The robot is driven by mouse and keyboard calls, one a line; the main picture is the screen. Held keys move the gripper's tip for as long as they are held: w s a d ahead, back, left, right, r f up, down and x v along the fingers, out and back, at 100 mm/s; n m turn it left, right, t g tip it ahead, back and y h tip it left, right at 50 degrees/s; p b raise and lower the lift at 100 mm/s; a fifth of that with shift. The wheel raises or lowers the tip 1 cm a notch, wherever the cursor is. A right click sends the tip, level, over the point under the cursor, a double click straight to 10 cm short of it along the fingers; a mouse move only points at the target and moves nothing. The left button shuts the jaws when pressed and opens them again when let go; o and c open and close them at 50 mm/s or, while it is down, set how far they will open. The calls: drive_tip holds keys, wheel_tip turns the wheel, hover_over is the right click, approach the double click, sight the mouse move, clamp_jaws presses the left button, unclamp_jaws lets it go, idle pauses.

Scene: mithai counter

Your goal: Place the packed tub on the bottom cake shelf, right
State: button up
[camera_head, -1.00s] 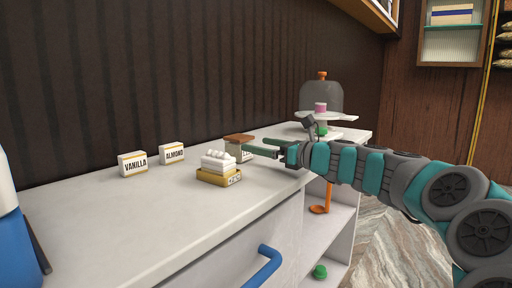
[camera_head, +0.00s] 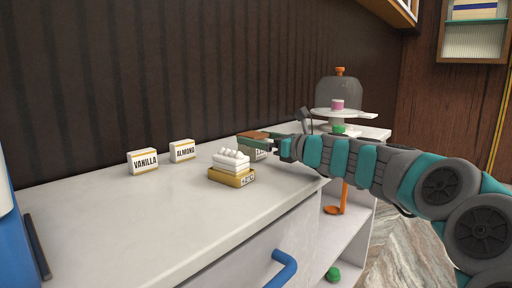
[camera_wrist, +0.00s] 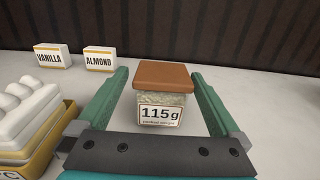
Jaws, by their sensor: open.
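The packed tub (camera_wrist: 160,110) has a brown lid and a label reading 115 g. It stands upright on the counter between the two fingers of my gripper (camera_wrist: 160,74), with a gap on each side in the wrist view. In the head view the tub's brown lid (camera_head: 253,135) shows beside my gripper (camera_head: 262,143), which hides much of the tub. My gripper is open. Open shelves (camera_head: 352,232) sit under the right end of the counter; the lower one is partly cut off by the picture's bottom edge.
Vanilla (camera_head: 143,161) and almond (camera_head: 182,151) boxes stand behind. A cake stand (camera_head: 339,114) is at the counter's far end. An orange ladle (camera_head: 335,210) and green item (camera_head: 333,274) show on the shelves.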

drive_tip(key=shift+f+x, duration=0.1)
drive_tip(key=shift+x, duration=1.25)
drive_tip(key=shift+f+x, duration=0.15)
drive_tip(key=shift+x, duration=1.2)
drive_tip(key=shift+w+d, duration=0.15)
drive_tip(key=shift+c, duration=0.2)
drive_tip(key=c, duration=1.4)
